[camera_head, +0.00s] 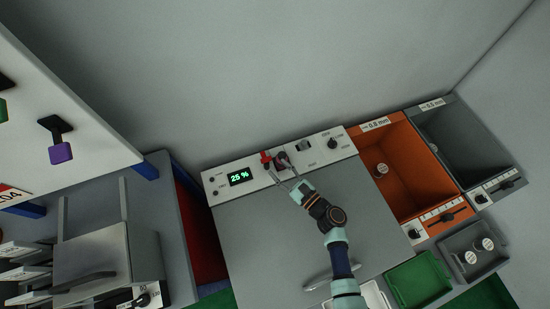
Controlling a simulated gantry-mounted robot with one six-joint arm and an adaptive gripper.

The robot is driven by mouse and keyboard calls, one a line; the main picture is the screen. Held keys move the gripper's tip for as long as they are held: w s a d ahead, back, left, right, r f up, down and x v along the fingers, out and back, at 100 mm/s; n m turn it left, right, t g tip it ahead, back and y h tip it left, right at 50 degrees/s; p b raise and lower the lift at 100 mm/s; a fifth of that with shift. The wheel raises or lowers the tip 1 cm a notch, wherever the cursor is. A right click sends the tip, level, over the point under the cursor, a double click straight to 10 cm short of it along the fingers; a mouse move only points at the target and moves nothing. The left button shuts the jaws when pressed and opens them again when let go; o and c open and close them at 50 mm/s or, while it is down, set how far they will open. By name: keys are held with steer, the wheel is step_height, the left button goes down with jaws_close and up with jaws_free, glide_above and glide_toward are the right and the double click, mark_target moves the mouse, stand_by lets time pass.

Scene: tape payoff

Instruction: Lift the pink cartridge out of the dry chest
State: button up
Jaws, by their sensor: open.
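No pink cartridge is visible in this view. A grey chest with a closed flat lid (262,232) stands in the middle, with a bar handle (318,282) near its front edge. It looks like the dry chest; its inside is hidden. A white control panel (219,181) along its back edge carries a display (239,177) reading 25 %, a red control (266,158) and a black knob (332,144). My gripper (281,165) is open at the panel, close to the red control and a dark round part beside it. I cannot tell whether it touches them.
An orange bin (408,137) marked 0.8 mm, with a small cylinder inside, and a grey bin (455,120) stand at right. A grey tray (457,241) with pale cylinders and a green tray (419,279) lie in front. A grey box (92,256) and an overhanging white board (75,105) are at left.

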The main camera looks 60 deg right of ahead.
mark_target(285, 159)
steer(key=s+d+f+m+h, duration=0.1)
steer(key=s+f+m+g, duration=0.1)
steer(key=m, duration=0.1)
steer(key=s+d+m+h, duration=0.1)
steer(key=s, duration=0.1)
steer(key=shift+s+d+f+m+g+h, duration=0.1)
steer(key=shift+d+f+m+g+h, duration=0.2)
steer(key=shift+d+f, duration=0.1)
steer(key=shift+b+x, duration=0.35)
steer(key=shift+x, duration=1.05)
steer(key=x, duration=0.1)
steer(key=b+x, duration=0.1)
steer(key=x, duration=0.3)
steer(key=shift+d+f+b, duration=0.15)
steer(key=shift+f+b, duration=0.2)
steer(key=shift+b, duration=0.05)
steer(key=shift+c, duration=0.3)
jaws_close()
